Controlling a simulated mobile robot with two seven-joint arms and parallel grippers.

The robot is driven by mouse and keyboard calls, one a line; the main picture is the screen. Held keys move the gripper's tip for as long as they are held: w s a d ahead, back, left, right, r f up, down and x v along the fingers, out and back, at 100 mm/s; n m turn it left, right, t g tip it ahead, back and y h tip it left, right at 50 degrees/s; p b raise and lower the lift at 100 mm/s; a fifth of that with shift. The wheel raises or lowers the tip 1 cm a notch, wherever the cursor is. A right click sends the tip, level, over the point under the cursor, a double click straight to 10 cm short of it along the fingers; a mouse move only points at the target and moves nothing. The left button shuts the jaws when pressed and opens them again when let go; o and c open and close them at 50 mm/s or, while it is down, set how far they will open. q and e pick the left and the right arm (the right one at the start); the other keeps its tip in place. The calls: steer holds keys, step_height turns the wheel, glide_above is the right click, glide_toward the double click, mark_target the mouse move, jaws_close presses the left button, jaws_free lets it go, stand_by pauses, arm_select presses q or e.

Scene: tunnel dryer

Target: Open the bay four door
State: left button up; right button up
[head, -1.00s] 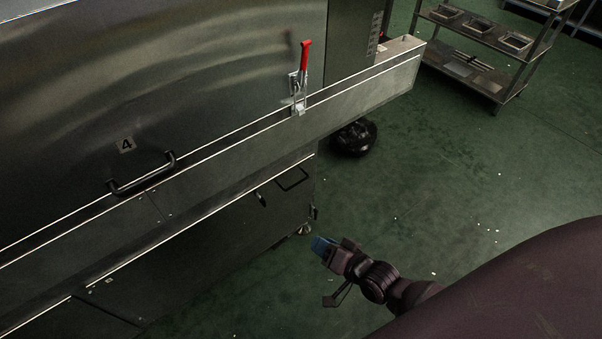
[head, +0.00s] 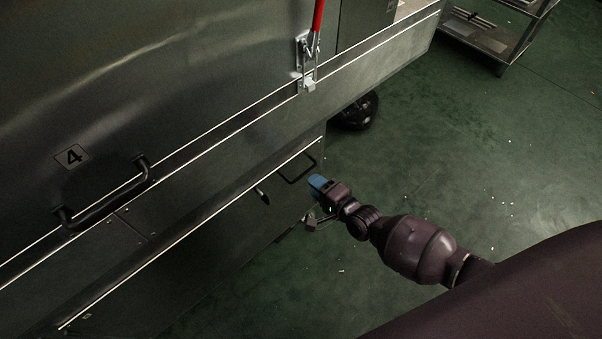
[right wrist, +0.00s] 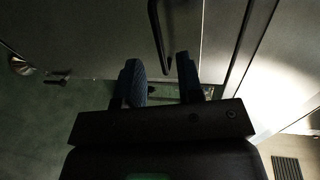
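The bay four door (head: 180,80) is a steel panel marked with a 4 plate (head: 71,156). A black bar handle (head: 103,197) sits low on it, and the door looks closed. A toggle clamp with a red lever (head: 318,18) stands upright at the door's lower right, over the ledge. My right gripper (head: 317,184) has blue fingertips and is below and right of the door, near a lower panel's black handle (head: 298,168). In the right wrist view the fingers (right wrist: 160,78) are apart with nothing between them; a dark bar handle (right wrist: 158,40) lies just ahead. My left gripper is out of view.
A long steel ledge (head: 385,55) runs below the door and juts out at right. A round black object (head: 357,112) lies on the floor under it. A steel rack (head: 480,35) stands at upper right. Green floor between is mostly clear.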

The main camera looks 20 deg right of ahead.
mark_target(301, 175)
steer(key=b+x, duration=0.1)
steer(key=x, duration=0.5)
steer(key=shift+w+f, duration=0.1)
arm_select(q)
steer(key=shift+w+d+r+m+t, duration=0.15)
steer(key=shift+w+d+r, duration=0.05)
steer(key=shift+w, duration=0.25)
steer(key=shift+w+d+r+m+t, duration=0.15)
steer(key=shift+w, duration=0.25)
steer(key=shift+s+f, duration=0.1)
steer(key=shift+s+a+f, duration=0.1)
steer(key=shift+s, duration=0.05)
arm_select(e)
jaws_close()
